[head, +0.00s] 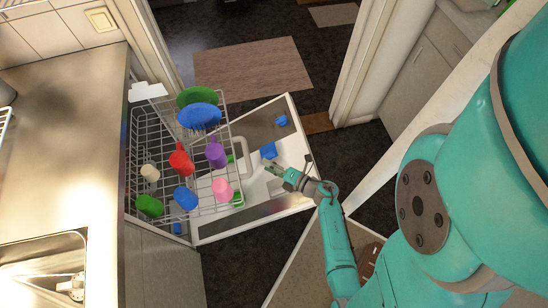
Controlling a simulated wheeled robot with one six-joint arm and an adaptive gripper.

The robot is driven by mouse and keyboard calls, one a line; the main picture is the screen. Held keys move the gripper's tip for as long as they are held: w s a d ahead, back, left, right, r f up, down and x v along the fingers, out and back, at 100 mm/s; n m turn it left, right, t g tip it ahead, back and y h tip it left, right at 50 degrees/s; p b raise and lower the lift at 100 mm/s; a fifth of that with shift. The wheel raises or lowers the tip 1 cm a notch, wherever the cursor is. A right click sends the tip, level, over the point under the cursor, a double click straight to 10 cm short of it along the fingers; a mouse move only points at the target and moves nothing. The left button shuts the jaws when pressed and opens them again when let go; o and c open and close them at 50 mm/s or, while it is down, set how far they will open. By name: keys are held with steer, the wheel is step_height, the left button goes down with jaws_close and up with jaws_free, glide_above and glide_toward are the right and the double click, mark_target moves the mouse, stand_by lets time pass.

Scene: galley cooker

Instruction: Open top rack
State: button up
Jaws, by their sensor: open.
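A wire dishwasher rack (238,128) stands out from under the counter, above the lowered dishwasher door (298,150). It holds several cups, including a red cup (180,160), a purple cup (215,153) and a pink cup (222,190), with a green plate (196,96) and a blue plate (199,116) at the far side. I cannot tell if a second rack lies under it. My gripper (273,171) is open and empty, over the door, to the right of the rack and apart from it. Its height above the door is unclear.
A blue piece (268,151) lies near my gripper on the door, and another blue piece (281,120) is farther back. The metal counter (70,130) with a sink (40,270) is at left. Dark floor and a rug (255,70) lie beyond the doorway.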

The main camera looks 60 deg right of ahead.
steer(key=shift+s+r, duration=0.15)
steer(key=shift+s, duration=0.85)
